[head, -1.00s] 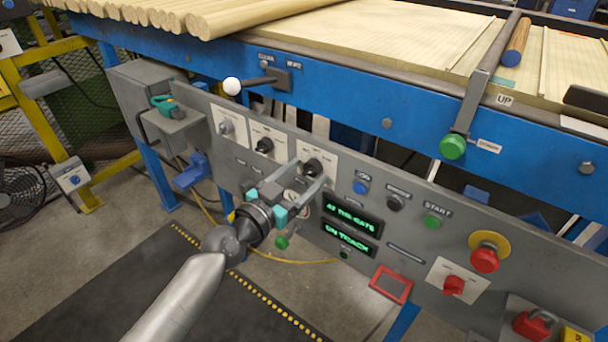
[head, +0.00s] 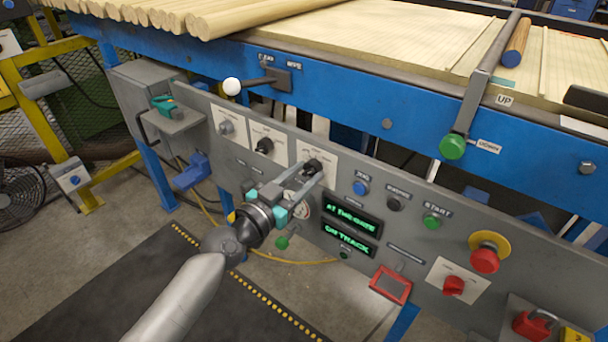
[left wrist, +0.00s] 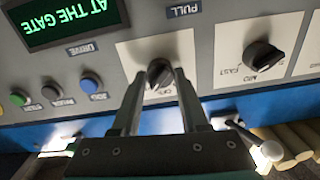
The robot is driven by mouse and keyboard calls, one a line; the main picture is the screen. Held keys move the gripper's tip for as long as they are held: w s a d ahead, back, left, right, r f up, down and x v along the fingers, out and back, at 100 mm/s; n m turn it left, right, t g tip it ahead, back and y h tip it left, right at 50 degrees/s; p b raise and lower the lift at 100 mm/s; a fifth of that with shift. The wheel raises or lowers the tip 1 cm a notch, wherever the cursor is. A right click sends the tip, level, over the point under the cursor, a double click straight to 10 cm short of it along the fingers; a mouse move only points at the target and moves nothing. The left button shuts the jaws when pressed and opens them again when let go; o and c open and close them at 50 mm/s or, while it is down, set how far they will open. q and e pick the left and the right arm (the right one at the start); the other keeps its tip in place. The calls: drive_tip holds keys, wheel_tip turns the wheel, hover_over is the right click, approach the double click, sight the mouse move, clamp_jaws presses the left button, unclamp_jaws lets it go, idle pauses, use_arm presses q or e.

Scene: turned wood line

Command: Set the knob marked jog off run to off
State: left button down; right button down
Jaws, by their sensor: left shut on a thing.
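The black knob (head: 315,165) sits on a white plate (head: 325,153), the rightmost of three similar plates on the grey control panel. My left gripper (head: 311,172) reaches it from the front, its two fingers shut on the knob's sides. In the left wrist view the knob (left wrist: 158,71) shows between the fingertips of the left gripper (left wrist: 161,78). Lettering near it is partly covered and too small to read fully, and I cannot tell where its pointer stands. My right gripper is not in view.
To the right are a blue button (head: 360,188), a green button (head: 432,221) and a red mushroom button (head: 485,260). A white-ended lever (head: 232,87) sticks out above.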

use_arm(q)
drive_tip(key=shift+n, duration=1.4)
drive_tip(key=n, duration=0.4)
drive_tip(key=shift+n, duration=0.9)
drive_tip(key=shift+c, duration=2.1)
unclamp_jaws()
drive_tip(key=shift+s, duration=0.1)
